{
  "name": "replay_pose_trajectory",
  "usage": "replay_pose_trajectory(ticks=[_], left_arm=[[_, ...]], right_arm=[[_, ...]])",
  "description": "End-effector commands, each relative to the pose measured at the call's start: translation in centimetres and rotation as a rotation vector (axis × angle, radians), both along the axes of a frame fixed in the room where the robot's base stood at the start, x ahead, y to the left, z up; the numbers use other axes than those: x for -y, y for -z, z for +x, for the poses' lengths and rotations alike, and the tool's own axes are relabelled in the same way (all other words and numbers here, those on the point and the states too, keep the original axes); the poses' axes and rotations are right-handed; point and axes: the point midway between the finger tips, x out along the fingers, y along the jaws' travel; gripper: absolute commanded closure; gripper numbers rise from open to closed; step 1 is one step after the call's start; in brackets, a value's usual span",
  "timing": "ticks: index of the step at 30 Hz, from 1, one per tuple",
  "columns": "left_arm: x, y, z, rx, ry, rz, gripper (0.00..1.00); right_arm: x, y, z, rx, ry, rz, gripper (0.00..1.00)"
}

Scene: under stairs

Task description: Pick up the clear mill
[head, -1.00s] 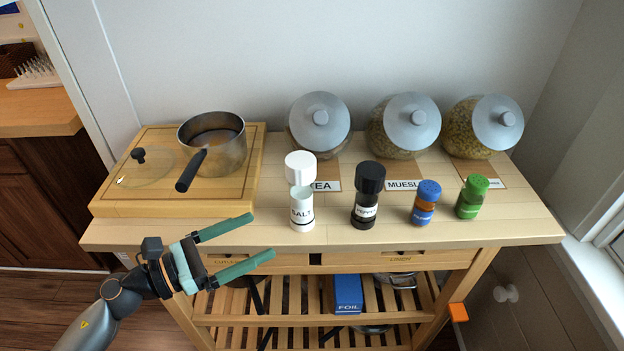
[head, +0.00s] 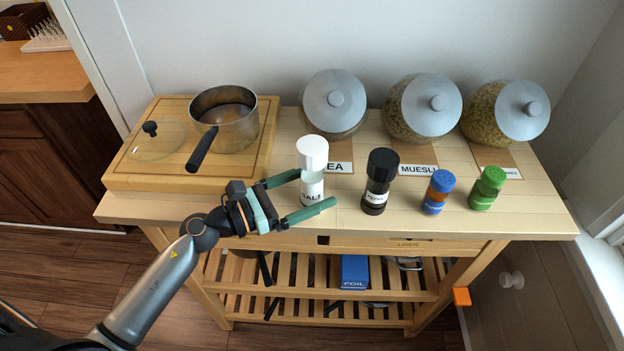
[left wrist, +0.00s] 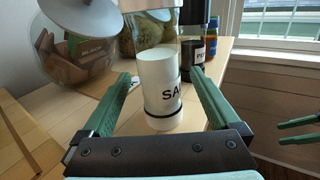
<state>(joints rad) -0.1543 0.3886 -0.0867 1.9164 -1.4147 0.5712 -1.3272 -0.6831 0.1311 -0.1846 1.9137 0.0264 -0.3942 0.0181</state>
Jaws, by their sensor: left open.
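The clear mill (head: 312,166) is a see-through cylinder with a white cap, white contents and a SALT label. It stands upright near the front edge of the wooden cart top. My left gripper (head: 319,191) is open, with its green fingers reaching in from the left, one on each side of the mill. In the left wrist view the mill (left wrist: 160,88) stands between the two open fingers, with gaps visible; its top is cut off. My right gripper is not in the head view; green finger-like parts show at the right edge of the left wrist view.
A black-capped pepper mill (head: 379,182) stands right of the clear mill, then a blue-capped jar (head: 438,192) and a green-capped jar (head: 487,188). Glass jars with grey lids (head: 335,99) stand behind. A saucepan (head: 225,120) sits on a board (head: 130,178) at left.

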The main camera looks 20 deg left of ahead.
Motion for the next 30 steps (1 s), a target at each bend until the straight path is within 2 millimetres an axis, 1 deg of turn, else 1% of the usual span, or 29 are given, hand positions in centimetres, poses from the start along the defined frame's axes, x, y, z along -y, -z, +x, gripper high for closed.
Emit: replay_pose_trajectory(ticks=[1,3,6,9,15,30], left_arm=[[0.6,-0.1,0.7,0.0,-0.001,-0.006,0.04],[1.4,0.0,1.4,0.001,0.0,-0.004,0.04],[2.1,0.1,2.2,0.0,0.0,-0.003,0.04],[2.5,0.2,2.5,0.0,0.0,-0.001,0.04],[2.5,0.3,2.5,0.0,0.0,0.0,0.04],[2.5,0.3,2.5,-0.001,0.0,-0.001,0.6]], right_arm=[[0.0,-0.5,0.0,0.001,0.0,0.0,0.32],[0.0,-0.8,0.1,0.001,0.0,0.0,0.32],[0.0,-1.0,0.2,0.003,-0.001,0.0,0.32],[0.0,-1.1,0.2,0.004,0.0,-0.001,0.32],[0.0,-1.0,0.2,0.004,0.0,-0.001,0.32],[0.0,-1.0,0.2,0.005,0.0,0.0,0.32]])
